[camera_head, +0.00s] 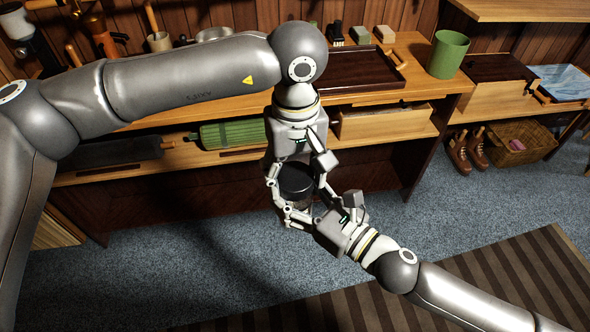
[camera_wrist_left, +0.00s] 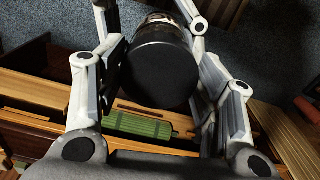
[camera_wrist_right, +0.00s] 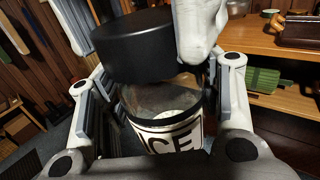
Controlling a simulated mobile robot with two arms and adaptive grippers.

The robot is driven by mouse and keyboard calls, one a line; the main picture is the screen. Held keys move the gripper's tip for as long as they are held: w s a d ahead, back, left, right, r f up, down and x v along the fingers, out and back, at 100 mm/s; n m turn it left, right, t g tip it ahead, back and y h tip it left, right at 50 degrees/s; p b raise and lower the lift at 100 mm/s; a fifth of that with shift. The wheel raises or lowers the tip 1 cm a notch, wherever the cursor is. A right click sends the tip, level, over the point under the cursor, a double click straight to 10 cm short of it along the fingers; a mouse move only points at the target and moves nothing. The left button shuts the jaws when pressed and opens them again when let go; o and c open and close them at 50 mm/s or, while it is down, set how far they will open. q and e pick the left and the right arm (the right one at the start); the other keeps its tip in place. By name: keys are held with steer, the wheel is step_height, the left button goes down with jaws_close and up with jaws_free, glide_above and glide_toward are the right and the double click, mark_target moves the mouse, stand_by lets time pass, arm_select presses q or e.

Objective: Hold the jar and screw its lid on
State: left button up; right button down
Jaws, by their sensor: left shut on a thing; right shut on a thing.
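The black round lid (camera_head: 296,177) is between the fingers of my left gripper (camera_head: 298,182), which comes from above and is shut on it. The lid's flat top faces the left wrist view (camera_wrist_left: 160,72). The jar (camera_head: 297,206) is below it, held by my right gripper (camera_head: 308,203), which is shut on its sides. In the right wrist view the jar (camera_wrist_right: 165,115) is clear with a white label reading "ICE", and the lid (camera_wrist_right: 147,45) sits over its mouth. I cannot tell whether lid and rim touch. Both are in the air before the bench.
The wooden bench (camera_head: 408,90) behind carries a dark tray (camera_head: 355,80) and a green cup (camera_head: 447,54). A green roll (camera_head: 232,134) lies on its lower shelf. A basket (camera_head: 518,143) and boots stand at right. The carpet in front is clear, with a striped rug.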

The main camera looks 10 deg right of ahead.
arm_select(q)
steer(key=m, duration=0.3)
steer(key=shift+a+m, duration=0.1)
steer(key=shift+m, duration=0.2)
steer(key=m, duration=0.4)
steer(key=shift+w+a, duration=0.1)
steer(key=m, duration=0.4)
steer(key=shift+m, duration=0.3)
steer(key=m, duration=0.3)
steer(key=shift+w+a+m, duration=0.1)
steer(key=shift+w+m, duration=0.05)
steer(key=shift+m, duration=0.25)
steer(key=o, duration=0.8)
steer(key=shift+c, duration=0.2)
